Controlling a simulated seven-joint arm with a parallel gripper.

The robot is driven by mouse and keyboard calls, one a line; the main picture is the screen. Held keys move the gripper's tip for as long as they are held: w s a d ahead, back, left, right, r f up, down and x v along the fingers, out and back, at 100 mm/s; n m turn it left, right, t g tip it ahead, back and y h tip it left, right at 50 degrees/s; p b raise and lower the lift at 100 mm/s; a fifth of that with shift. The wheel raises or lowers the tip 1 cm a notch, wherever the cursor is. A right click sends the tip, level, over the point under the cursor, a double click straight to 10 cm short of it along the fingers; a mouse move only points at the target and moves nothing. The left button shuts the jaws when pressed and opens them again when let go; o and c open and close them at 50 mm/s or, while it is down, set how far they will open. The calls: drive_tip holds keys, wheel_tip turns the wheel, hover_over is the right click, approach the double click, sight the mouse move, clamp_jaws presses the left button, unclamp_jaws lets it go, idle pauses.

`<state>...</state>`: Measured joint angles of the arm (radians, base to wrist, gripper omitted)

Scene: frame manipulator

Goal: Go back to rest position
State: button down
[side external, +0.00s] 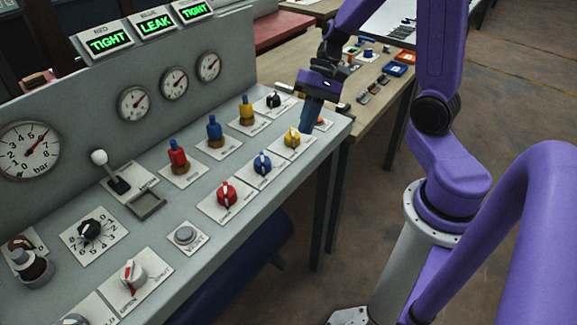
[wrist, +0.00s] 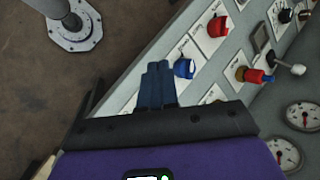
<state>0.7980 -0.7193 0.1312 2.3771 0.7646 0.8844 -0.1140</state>
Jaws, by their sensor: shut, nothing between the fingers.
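My gripper (side external: 313,112) is above the right end of the grey control panel (side external: 232,240), near the yellow knob (side external: 292,138). In the wrist view its two dark blue fingers (wrist: 157,68) lie side by side, closed together with nothing between them. The blue knob (side external: 262,164) and the red knob (side external: 227,193) stand on white plates to the left of the yellow one. In the wrist view the blue knob (wrist: 184,68) is just right of the fingertips, and the red knob (wrist: 217,26) is farther up and right.
Red (side external: 178,157), blue (side external: 214,131) and yellow (side external: 246,111) valves stand behind the knobs. Gauges (side external: 28,148) are on the upright back wall. Green displays above read TIGHT, LEAK (side external: 155,24), TIGHT. A wooden table (side external: 350,112) with small parts stands beyond. Open floor (side external: 520,90) lies right.

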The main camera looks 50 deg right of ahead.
drive_tip(key=s+a+r+n+h, duration=0.1)
drive_tip(key=s+a+n+h, duration=0.2)
drive_tip(key=s+n, duration=0.5)
drive_tip(key=s+a+r+n+h, duration=0.2)
drive_tip(key=s+a+n+h, duration=0.1)
drive_tip(key=s+n, duration=0.5)
drive_tip(key=n, duration=0.2)
drive_tip(key=shift+s+r+n+t, duration=0.2)
drive_tip(key=shift+s+n+t, duration=0.1)
drive_tip(key=shift+s+n, duration=0.1)
